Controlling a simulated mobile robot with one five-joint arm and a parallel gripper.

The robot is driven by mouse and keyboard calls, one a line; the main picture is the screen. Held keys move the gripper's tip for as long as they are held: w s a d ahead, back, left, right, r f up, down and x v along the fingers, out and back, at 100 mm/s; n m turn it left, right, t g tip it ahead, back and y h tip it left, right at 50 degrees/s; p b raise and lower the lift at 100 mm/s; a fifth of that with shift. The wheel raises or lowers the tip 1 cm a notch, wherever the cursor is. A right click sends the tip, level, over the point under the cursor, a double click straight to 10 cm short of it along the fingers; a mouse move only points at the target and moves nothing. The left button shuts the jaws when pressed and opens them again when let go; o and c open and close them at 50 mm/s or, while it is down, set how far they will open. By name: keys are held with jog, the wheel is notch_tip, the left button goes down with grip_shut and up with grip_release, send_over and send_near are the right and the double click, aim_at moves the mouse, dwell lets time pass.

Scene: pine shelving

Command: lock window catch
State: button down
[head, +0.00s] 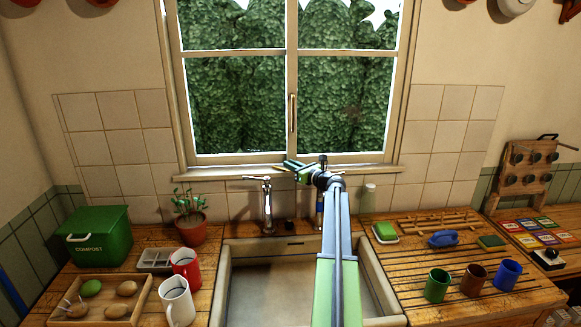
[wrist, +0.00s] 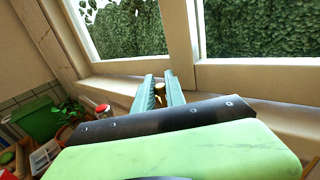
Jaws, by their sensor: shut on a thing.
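The window (head: 291,80) is a pale wooden frame with two glazed halves, and both look closed. A slim upright brass handle (head: 292,113) is on its middle post. My gripper (head: 291,164) is low at the window, just above the sill. In the wrist view my gripper (wrist: 159,78) has its two green fingers almost parallel. A small brass piece, seemingly the window catch (wrist: 159,88), shows between them near the foot of the middle post. The fingers hide most of it, so its exact position cannot be told.
The sink (head: 275,285) and tap (head: 267,205) lie below the window. A potted plant (head: 190,218), red mug (head: 186,268) and green compost bin (head: 95,236) stand left.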

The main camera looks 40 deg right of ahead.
jog(key=shift+a, duration=0.25)
jog(key=shift+d, duration=0.1)
jog(key=shift+m+h, duration=0.3)
jog(key=shift+h, duration=0.2)
jog(key=a+m+g+h, duration=0.1)
jog(key=m+g+h, duration=0.1)
jog(key=m+h, duration=0.1)
jog(key=m+g+h, duration=0.3)
jog(key=h, duration=0.2)
jog(key=a+m+g+h, duration=0.1)
jog(key=m+g+h, duration=0.2)
jog(key=m+h, duration=0.1)
jog(key=shift+w+a+h, duration=0.3)
jog(key=shift+w+h, duration=0.1)
jog(key=shift+g, duration=0.4)
jog(key=c, duration=1.4)
grip_release()
